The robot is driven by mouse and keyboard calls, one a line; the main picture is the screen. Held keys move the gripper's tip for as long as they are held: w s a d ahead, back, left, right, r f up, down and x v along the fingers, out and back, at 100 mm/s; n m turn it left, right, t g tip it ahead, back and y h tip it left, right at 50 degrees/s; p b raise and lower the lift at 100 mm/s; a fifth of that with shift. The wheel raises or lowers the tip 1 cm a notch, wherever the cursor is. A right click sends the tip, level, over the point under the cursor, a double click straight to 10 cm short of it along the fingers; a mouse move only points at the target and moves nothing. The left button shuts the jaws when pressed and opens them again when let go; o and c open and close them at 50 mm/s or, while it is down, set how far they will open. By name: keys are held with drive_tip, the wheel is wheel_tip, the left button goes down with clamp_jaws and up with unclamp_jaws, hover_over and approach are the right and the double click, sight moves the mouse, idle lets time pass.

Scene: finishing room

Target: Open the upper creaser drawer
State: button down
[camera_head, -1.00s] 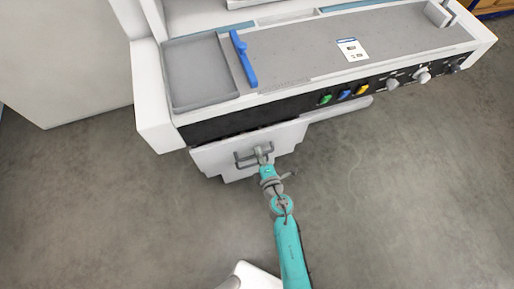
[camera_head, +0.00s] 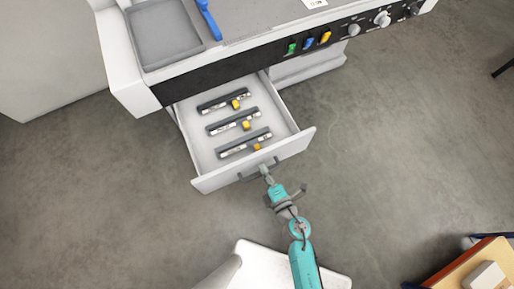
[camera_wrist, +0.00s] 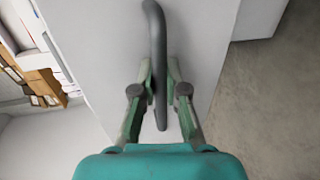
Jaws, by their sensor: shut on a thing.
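The upper creaser drawer (camera_head: 206,183) stands pulled out from the white creaser (camera_head: 128,88) in the head view. Inside it lie three dark bars with yellow parts (camera_head: 234,122), side by side on the pale drawer floor. The drawer's grey handle (camera_head: 247,176) is on its front face. My gripper (camera_head: 265,170) is at the handle. In the wrist view the handle (camera_wrist: 154,30) runs between the two green fingers of my gripper (camera_wrist: 160,84), which are closed about it. The drawer's white front (camera_wrist: 110,40) is behind the handle.
Coloured switches (camera_head: 308,43) and knobs line the creaser's front panel, with a blue part (camera_head: 208,18) on top. An orange-topped table (camera_head: 455,272) with a pale box (camera_head: 486,277) is at the lower right. Grey floor (camera_head: 400,150) is open to the right.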

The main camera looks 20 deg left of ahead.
drive_tip(key=f+v, duration=0.1)
drive_tip(key=v, duration=0.5)
drive_tip(key=shift+s+d, duration=0.25)
drive_tip(key=shift+f, duration=0.15)
drive_tip(key=c, duration=1.2)
unclamp_jaws()
drive_tip(key=v, duration=1.2)
idle(0.4)
